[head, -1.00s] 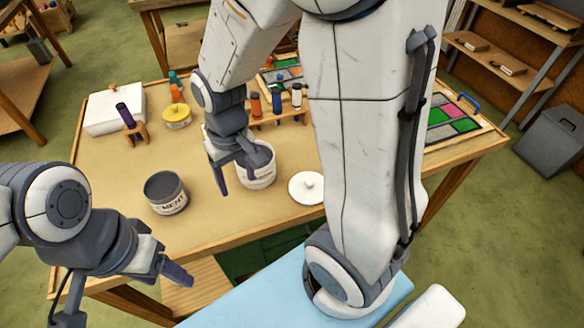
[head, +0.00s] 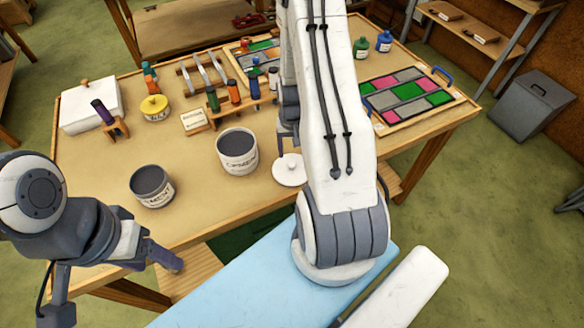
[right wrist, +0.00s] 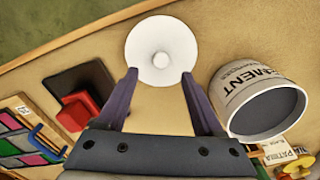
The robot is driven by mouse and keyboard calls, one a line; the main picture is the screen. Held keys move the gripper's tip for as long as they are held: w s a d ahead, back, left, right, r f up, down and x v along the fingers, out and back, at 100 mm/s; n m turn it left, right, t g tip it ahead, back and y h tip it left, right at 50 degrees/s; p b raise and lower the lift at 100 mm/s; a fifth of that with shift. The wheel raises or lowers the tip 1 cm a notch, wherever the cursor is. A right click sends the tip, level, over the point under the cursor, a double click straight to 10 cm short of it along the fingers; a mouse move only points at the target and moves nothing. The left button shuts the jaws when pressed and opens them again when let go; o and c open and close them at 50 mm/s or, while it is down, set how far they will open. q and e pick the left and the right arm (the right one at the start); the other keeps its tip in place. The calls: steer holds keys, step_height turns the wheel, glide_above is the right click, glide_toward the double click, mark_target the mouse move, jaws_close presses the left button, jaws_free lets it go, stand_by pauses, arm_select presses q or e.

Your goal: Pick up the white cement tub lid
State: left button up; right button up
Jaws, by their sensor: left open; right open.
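The white cement tub lid (head: 289,170) is a round disc with a small knob, lying flat on the table near its front edge. In the right wrist view the lid (right wrist: 161,54) lies just beyond the fingertips, centred between them. My right gripper (right wrist: 158,78) is open and empty above the table; my arm mostly hides it in the head view. The white cement tub (head: 238,151) stands open, left of the lid; it also shows in the right wrist view (right wrist: 240,80). My left gripper (head: 160,262) is open and empty at the front left, off the table edge.
A grey cement tub (head: 152,186) stands open to the left. Behind are a bottle rack (head: 240,103), a yellow-lidded tub (head: 155,108) and a white box (head: 90,105). A leaded panel (head: 408,95) lies at the right. A red block on a dark base (right wrist: 82,110) is near the lid.

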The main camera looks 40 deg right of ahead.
mark_target(292, 164)
steer(key=shift+f+p, duration=0.45)
steer(key=shift+f, duration=0.15)
step_height(292, 164, down, 3)
steer(key=shift+a+f+p, duration=0.1)
steer(key=shift+p, duration=0.55)
steer(key=shift+f, duration=0.45)
jaws_close()
